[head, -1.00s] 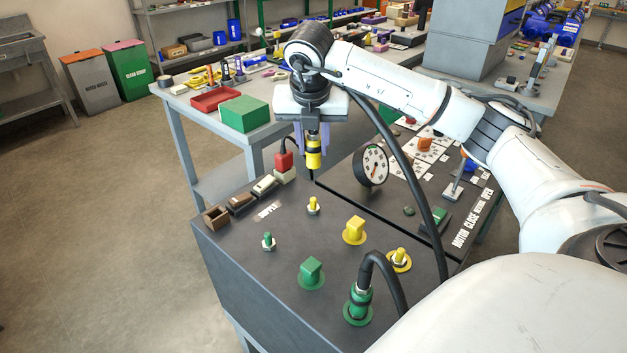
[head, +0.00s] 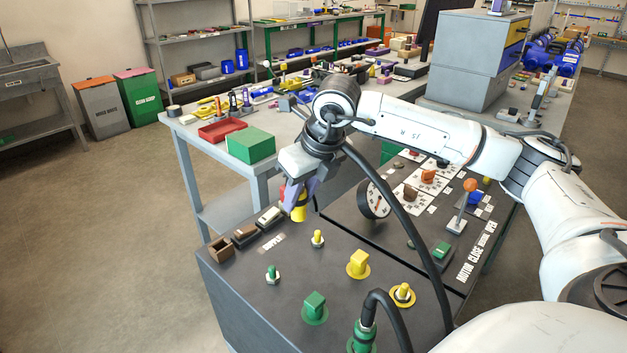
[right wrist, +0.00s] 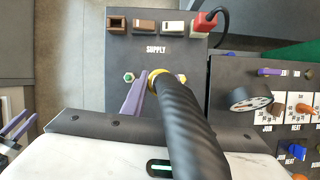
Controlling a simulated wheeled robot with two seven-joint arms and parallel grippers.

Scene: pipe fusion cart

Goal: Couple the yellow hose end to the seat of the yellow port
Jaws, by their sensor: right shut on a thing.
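My right gripper (head: 298,197) is shut on the yellow hose end (head: 299,209), held tilted above the cart's back edge near the switches. The black hose (right wrist: 190,125) fills the middle of the right wrist view, hiding most of the hose end's yellow ring (right wrist: 154,77). On the cart top are a small yellow fitting (head: 317,238), a yellow block on a yellow disc (head: 358,264), and a yellow disc with a nutted stub (head: 403,294). The hose end is apart from all three. My left gripper (right wrist: 16,129) shows only at the right wrist view's left edge, fingers apart.
A green hose end (head: 363,336) stands at the cart's front, by a green block (head: 314,307) and a small green fitting (head: 273,274). A round gauge (head: 375,199) stands upright to the right of the gripper. Brown and white switches (head: 245,235) line the back edge.

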